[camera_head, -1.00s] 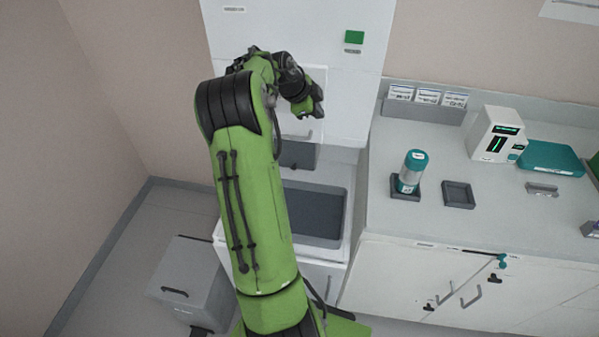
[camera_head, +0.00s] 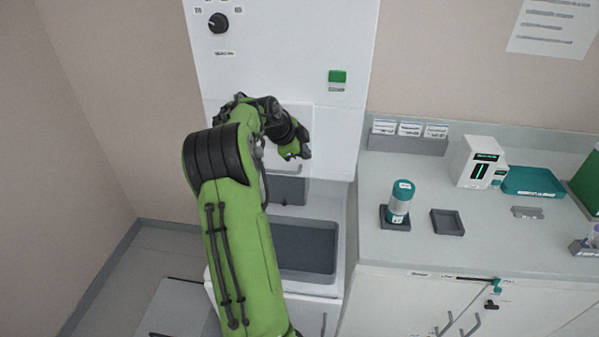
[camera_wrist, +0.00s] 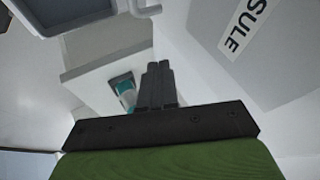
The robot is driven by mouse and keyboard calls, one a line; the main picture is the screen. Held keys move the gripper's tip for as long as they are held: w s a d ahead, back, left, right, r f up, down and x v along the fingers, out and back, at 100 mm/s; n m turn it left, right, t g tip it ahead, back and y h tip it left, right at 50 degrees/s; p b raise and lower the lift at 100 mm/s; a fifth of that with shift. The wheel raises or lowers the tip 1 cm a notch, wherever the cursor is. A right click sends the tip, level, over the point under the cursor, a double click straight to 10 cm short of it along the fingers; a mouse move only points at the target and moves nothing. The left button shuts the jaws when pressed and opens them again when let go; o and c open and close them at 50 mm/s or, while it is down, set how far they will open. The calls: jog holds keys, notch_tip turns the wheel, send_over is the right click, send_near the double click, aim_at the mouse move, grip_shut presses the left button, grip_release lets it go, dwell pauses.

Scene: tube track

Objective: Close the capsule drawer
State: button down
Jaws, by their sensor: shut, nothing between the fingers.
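My gripper (camera_head: 302,156) is in front of the tall white station, near a white panel with a handle (camera_head: 292,169). In the wrist view my gripper's black fingers (camera_wrist: 155,72) are together and empty. A pale surface bearing a partly cut-off label (camera_wrist: 242,28) ending in "SULE" is to their right, apart from the fingers. I cannot tell how far any drawer stands out, as my arm hides part of the station front. A teal and white capsule (camera_head: 399,200) stands in a dark square holder on the counter.
A dark recessed tray (camera_head: 300,248) lies below the panel. The station has a green button (camera_head: 337,76) and a black knob (camera_head: 218,23). The counter (camera_head: 400,255) at right holds an empty square holder (camera_head: 447,222), a white device (camera_head: 477,162) and a teal tray (camera_head: 533,181).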

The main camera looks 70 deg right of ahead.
jog(key=p+v, duration=0.1)
jog(key=v, duration=0.9)
jog(key=shift+a, duration=0.45)
